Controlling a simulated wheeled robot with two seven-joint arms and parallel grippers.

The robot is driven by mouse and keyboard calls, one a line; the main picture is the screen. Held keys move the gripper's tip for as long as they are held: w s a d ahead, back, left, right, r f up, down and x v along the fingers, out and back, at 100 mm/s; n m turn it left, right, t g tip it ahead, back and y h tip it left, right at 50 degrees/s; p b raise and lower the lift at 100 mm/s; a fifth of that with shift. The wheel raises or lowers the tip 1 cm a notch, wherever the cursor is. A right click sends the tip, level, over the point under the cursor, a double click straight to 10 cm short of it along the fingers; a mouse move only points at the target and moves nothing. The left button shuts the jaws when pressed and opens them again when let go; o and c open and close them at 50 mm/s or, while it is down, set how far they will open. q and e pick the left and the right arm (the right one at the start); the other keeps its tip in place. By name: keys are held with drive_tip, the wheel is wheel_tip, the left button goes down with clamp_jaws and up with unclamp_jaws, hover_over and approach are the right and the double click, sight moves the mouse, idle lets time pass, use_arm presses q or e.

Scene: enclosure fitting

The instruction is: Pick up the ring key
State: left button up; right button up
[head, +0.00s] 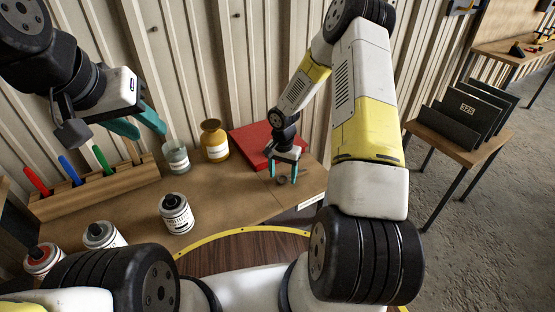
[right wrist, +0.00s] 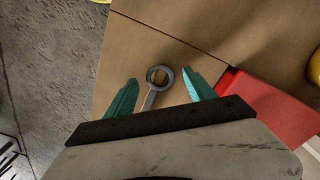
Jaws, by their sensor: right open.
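The ring key (right wrist: 149,98), a grey metal ring on a short shaft, lies flat on the brown table. In the right wrist view it sits between the two teal fingers of my right gripper (right wrist: 161,93), with clear gaps on both sides. In the head view the ring key (head: 282,181) is small and dark, by my right gripper's fingertips (head: 283,181), which point down at the table. My right gripper is open and empty. My left gripper (head: 151,134) is open and empty, held above the marker rack at the left.
A red box or board (head: 254,143) lies close behind the ring key. An amber bottle (head: 214,145), a glass jar (head: 177,160) and several cans (head: 177,215) stand left. A wooden rack (head: 100,191) holds markers. Bare table lies between the cans and the key.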

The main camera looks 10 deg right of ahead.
drive_tip(key=shift+f, duration=0.15)
clamp_jaws()
idle(0.4)
